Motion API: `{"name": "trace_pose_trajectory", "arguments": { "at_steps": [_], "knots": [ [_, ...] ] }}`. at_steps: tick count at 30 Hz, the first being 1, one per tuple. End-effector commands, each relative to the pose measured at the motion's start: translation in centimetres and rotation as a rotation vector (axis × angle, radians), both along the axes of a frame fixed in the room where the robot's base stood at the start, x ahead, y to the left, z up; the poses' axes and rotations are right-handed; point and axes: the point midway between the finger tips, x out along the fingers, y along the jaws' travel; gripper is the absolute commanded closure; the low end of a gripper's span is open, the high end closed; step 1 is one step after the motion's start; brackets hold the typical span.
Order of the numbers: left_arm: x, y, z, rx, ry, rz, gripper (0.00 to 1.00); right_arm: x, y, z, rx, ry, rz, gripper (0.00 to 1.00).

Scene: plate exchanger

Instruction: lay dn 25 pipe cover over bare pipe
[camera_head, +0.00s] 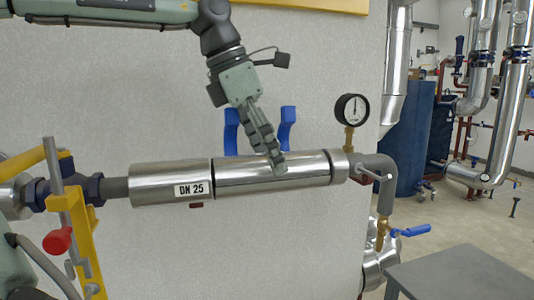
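A horizontal pipe run crosses the wall. Its left metal-clad section (150,184) carries a "DN 25" label (191,189). A shiny half-round metal pipe cover (240,175) sits in line to its right and reaches a narrow metal collar (340,165). No bare pipe shows between these sections. My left gripper (280,168) comes down from above, its fingertips in front of or touching the right half of the cover. The fingers look close together, seen from the side, so whether they are open or shut is unclear. My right gripper is not in view.
Two blue brackets (231,131) stand on the wall behind the cover. A pressure gauge (352,109), a grey elbow (384,170) and a blue-handled valve (412,230) are at the right. A yellow frame (76,215) stands at left, a grey table (465,275) at lower right.

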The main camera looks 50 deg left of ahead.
Motion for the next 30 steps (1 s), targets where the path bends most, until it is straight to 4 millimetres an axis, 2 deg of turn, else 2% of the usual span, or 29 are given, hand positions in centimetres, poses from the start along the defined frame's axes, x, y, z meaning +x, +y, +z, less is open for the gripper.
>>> {"name": "trace_pose_trajectory", "arguments": {
  "at_steps": [8,11,21,24,30],
  "knots": [
    [-0.1,0.2,0.5,0.002,0.000,0.003,0.19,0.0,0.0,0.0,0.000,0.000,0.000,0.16],
    [-0.5,0.5,1.7,0.002,-0.002,0.004,0.19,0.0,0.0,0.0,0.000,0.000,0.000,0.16],
    [-3.0,1.8,8.5,0.004,-0.005,0.009,0.19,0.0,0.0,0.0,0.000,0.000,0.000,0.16],
    [-3.5,2.0,9.9,0.006,-0.005,0.010,0.19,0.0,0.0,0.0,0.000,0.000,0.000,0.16],
    [-4.0,2.2,11.2,0.004,-0.001,0.005,0.19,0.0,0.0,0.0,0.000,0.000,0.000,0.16]
  ]
}}
